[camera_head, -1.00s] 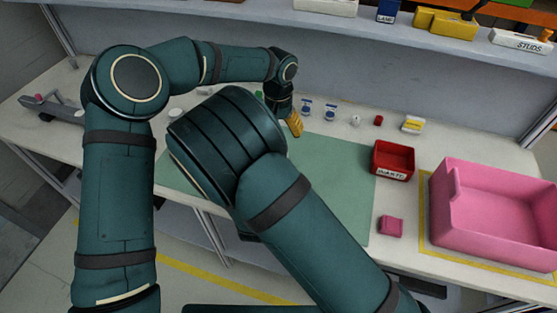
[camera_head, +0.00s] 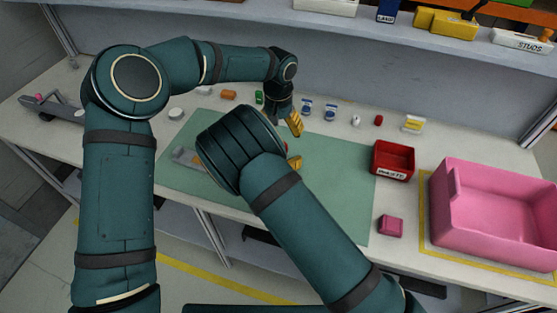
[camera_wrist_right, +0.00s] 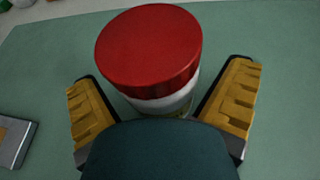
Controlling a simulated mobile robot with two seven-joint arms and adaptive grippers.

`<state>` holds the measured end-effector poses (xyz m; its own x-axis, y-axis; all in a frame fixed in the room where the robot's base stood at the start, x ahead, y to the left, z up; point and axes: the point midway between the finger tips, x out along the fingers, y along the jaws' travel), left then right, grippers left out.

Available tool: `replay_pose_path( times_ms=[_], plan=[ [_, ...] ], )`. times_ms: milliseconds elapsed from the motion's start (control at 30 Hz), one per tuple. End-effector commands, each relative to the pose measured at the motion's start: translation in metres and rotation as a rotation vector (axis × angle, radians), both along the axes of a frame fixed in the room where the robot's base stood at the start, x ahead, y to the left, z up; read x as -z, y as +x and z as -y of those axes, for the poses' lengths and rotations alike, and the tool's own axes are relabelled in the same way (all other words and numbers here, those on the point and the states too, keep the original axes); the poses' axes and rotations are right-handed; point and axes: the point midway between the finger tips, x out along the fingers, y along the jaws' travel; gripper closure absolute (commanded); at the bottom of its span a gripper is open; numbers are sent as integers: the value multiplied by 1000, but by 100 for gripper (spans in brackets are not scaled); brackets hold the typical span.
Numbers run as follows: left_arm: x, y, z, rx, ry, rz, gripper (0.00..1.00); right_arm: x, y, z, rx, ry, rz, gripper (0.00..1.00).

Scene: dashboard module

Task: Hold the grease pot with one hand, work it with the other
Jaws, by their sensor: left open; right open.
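The grease pot (camera_wrist_right: 150,50), a pale jar with a red lid, stands upright on the green mat in the right wrist view. My right gripper (camera_wrist_right: 163,80) is open, with its yellow fingers on either side of the pot and gaps visible beside it. In the head view my right forearm and wrist hide nearly all of the pot. A yellow finger of the right gripper (camera_head: 294,163) shows beyond the wrist. My left gripper (camera_head: 296,124) is open and empty above the back edge of the mat, behind the right one.
A grey part (camera_head: 184,156) lies on the green mat (camera_head: 335,185), left of my right wrist. A red bin (camera_head: 393,175), a pink block (camera_head: 390,226) and a large pink crate (camera_head: 480,235) stand at the right. Several small items line the back of the table.

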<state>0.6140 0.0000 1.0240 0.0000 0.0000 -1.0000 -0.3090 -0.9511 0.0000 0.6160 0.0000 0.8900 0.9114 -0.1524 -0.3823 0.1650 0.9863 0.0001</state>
Motion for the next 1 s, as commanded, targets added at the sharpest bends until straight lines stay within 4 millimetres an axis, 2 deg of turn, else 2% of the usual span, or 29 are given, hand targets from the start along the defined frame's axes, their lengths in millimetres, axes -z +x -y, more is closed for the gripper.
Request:
replay_pose_path(
  times_ms=[133, 167, 200, 367, 400, 467, 500, 667, 1000],
  plan=[
    [0, 0, 0, 0, 0, 0, 14, 0, 0, 0, 0, 0, 0, 1],
    [0, 0, 0, 0, 0, 0, 14, 0, 0, 0, 0, 0, 0, 4],
    [0, 0, 0, 0, 0, 0, 14, 0, 0, 0, 0, 0, 0, 18],
    [0, 0, 0, 0, 0, 0, 14, 0, 0, 0, 1, 0, 0, 75],
    [0, 0, 0, 0, 0, 0, 14, 0, 0, 0, 1, 0, 0, 82],
    [0, 0, 0, 0, 0, 0, 14, 0, 0, 0, 1, 0, 0, 82],
    [0, 0, 0, 0, 0, 0, 14, 0, 0, 0, 1, 0, 0, 100],
    [0, 0, 0, -55, 0, 0, 14, 0, 0, 0, 1, 0, 0, 100],
    [0, 0, 0, -515, 1, -3, 14, 0, 0, 0, 0, 0, 0, 100]
  ],
)
